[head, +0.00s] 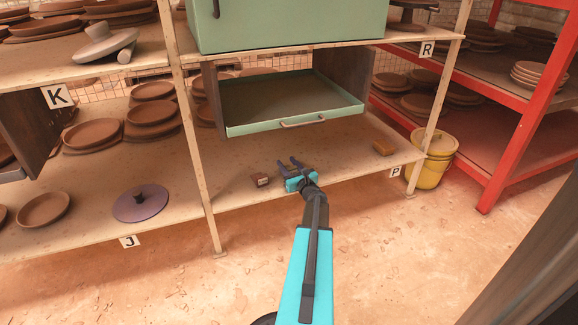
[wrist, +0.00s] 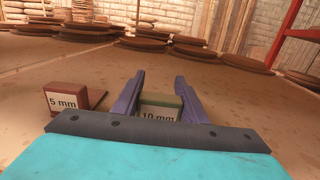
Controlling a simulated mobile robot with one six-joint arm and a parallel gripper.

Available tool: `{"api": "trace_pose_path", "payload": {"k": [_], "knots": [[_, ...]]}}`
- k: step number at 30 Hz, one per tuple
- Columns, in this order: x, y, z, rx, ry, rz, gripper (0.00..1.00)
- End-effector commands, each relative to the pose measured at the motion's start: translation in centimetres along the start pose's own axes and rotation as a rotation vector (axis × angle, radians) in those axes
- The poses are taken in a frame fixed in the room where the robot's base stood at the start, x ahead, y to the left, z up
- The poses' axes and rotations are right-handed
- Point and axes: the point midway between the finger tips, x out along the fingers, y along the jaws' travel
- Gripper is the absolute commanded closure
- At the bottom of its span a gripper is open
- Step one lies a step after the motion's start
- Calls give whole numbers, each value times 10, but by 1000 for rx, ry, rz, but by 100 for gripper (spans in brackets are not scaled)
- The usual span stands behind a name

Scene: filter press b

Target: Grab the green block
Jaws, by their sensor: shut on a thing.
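The green block (wrist: 160,105), labelled "10 mm", sits between the two purple fingers of my gripper (wrist: 165,98) in the wrist view. The fingers are shut on it. The lower part of the block is hidden behind the gripper's dark front bar. In the head view my gripper (head: 290,165) is low over the bottom shelf (head: 235,195), near its front edge, and the green block cannot be made out there. I cannot tell whether the block touches the shelf.
A red-brown "5 mm" block (wrist: 65,101) stands left of my gripper, also in the head view (head: 260,180). An orange-brown block (head: 384,147) lies to the right. An open green drawer (head: 293,122) hangs above and behind. A yellow bucket (head: 433,160) stands past the shelf post.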

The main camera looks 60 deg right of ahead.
Motion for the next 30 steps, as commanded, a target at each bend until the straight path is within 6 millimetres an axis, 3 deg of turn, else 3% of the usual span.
{"api": "trace_pose_path", "payload": {"k": [7,21,30], "knots": [[0,1,33,-2,-1,1,84],[-96,-43,39,0,0,-2,84],[-135,-61,40,0,0,0,84]]}}
